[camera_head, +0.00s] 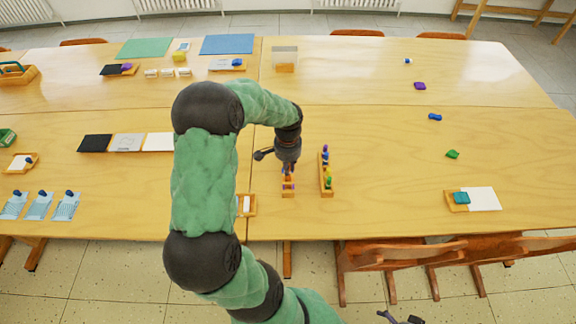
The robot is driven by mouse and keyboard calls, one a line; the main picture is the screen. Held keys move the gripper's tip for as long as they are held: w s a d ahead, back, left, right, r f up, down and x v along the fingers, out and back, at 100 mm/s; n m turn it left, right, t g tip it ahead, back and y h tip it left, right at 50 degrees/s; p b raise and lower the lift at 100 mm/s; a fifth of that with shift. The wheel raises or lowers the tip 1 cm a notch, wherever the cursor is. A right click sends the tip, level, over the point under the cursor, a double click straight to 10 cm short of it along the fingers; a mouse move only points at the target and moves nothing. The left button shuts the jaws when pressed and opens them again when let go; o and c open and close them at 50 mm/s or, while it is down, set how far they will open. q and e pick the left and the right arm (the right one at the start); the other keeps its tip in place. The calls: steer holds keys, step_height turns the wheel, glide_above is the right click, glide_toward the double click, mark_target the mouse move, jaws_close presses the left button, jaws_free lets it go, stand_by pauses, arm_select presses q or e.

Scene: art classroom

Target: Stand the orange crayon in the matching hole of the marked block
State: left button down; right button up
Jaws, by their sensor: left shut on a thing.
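My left gripper (287,166) reaches down over a small wooden block (288,194) and is shut on the orange crayon (288,175). The crayon is small and mostly covered by the gripper. It looks upright at the block's far part; I cannot tell whether its lower end is in a hole. The block shows small coloured marks on its near part. A longer wooden block (326,188) with several coloured crayons stands just to the right. Dark parts at the bottom edge look like my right gripper (402,319); its jaws are not clear.
A small tray with a white piece (247,206) lies left of the block, by my arm. Small coloured pieces such as a green one (452,154) are scattered to the right. A tray with a teal block (461,198) is at the right. The table between is clear.

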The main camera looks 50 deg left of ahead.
arm_select(q)
steer(key=shift+f+b, duration=0.45)
steer(key=shift+f, duration=0.6)
stand_by(1.8)
stand_by(0.3)
steer(key=c, duration=1.2)
jaws_free()
steer(key=shift+o, duration=0.2)
steer(key=shift+o, duration=1.2)
steer(key=shift+r+p, duration=2.35)
steer(key=shift+r, duration=0.65)
